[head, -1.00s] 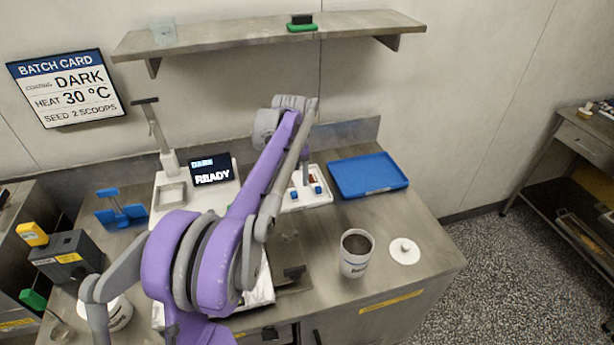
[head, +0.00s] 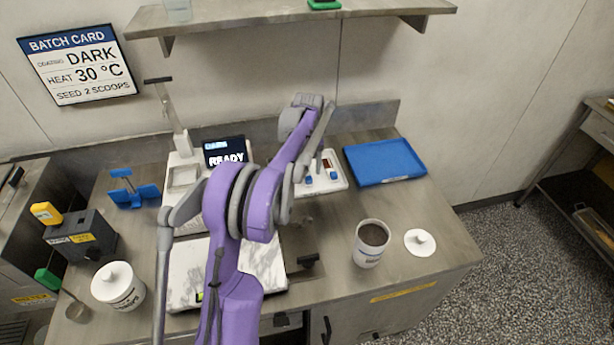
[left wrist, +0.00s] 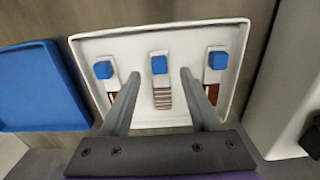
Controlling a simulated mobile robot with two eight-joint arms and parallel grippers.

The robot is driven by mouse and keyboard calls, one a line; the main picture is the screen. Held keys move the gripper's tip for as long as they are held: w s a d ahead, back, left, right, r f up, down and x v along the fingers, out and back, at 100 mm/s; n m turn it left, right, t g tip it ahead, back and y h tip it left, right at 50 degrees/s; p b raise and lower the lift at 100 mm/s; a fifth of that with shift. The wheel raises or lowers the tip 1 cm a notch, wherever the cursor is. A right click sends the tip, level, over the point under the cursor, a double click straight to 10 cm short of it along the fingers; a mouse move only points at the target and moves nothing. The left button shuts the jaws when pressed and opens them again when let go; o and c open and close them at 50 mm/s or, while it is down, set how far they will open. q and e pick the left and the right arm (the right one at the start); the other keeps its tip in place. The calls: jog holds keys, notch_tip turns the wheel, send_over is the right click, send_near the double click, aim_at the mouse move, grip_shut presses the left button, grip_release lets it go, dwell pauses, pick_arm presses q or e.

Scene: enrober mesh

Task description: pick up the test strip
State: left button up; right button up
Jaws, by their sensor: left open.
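Three test strips lie side by side in a white tray in the left wrist view, each with a blue block at its far end and brown below. The middle strip (left wrist: 162,90) has striped brown bands; the left strip (left wrist: 107,80) and right strip (left wrist: 213,80) are partly covered by my fingers. My left gripper (left wrist: 160,73) is open, its fingers apart on either side of the middle strip, with nothing between them held. Whether the fingertips touch the tray cannot be told. In the head view the tray (head: 337,184) is partly hidden by my left arm. My right gripper is out of view.
A blue tray (head: 385,162) lies right of the white tray. An open brown-filled tub (head: 370,243) and white lid (head: 420,242) stand nearer. A marble slab (head: 187,275), a READY screen (head: 225,151) and a lidded jar (head: 118,287) are left. A shelf (head: 290,18) hangs above.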

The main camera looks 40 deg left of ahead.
pick_arm(q)
jog(key=shift+f, duration=1.3)
grip_shut()
